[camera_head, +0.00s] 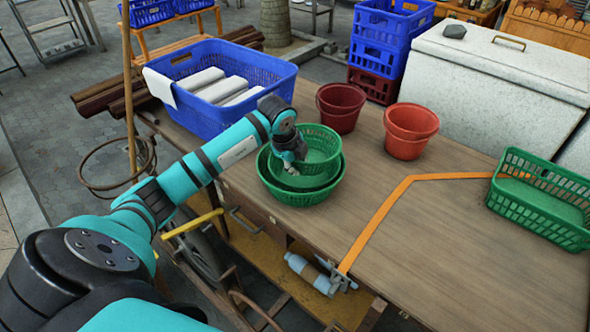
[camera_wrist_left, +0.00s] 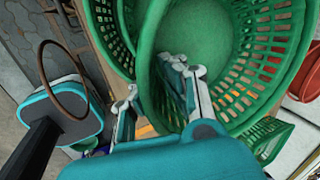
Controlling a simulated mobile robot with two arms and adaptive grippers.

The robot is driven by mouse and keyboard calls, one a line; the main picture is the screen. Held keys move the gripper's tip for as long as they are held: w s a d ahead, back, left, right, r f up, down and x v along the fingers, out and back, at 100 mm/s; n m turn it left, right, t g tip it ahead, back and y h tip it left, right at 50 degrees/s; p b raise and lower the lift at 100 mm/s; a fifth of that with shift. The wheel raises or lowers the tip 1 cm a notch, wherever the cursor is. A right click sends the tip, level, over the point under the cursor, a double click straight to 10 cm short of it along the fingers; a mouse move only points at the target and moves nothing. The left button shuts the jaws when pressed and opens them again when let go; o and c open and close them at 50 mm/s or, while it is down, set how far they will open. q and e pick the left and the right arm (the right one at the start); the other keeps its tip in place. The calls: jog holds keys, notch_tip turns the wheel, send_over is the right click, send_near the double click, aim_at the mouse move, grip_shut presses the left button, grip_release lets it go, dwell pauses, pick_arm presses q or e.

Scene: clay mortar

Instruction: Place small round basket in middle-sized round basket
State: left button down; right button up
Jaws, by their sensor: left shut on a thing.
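The small green round basket (camera_head: 322,143) is held by its rim in my left gripper (camera_head: 291,163), whose fingers straddle the wall. In the left wrist view, the small basket (camera_wrist_left: 260,70) fills much of the picture, with its rim between the fingers (camera_wrist_left: 160,97). Below it, the wider green round basket (camera_head: 302,198) stands on the wooden table. The small basket overlaps the wider one's opening, its upper part above that rim. Its underside is hidden, so I cannot tell whether it touches. My right gripper is out of view.
A blue basket of white rolls (camera_head: 245,75) stands behind left. A dark red bucket (camera_head: 341,110) and an orange-red bucket (camera_head: 408,133) stand behind right. A green rectangular basket (camera_head: 540,205) is at the right. The table (camera_head: 450,260) is mostly clear there, with an orange strip across it.

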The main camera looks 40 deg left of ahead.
pick_arm(q)
jog(key=shift+w+a+f, duration=0.15)
jog(key=shift+w+a, duration=0.1)
jog(key=shift+a, duration=0.15)
notch_tip(320, 180, down, 3)
jog(key=shift+r+p, duration=0.1)
jog(key=shift+p, duration=0.5)
jog(key=shift+f, duration=0.25)
jog(key=shift+f, duration=0.15)
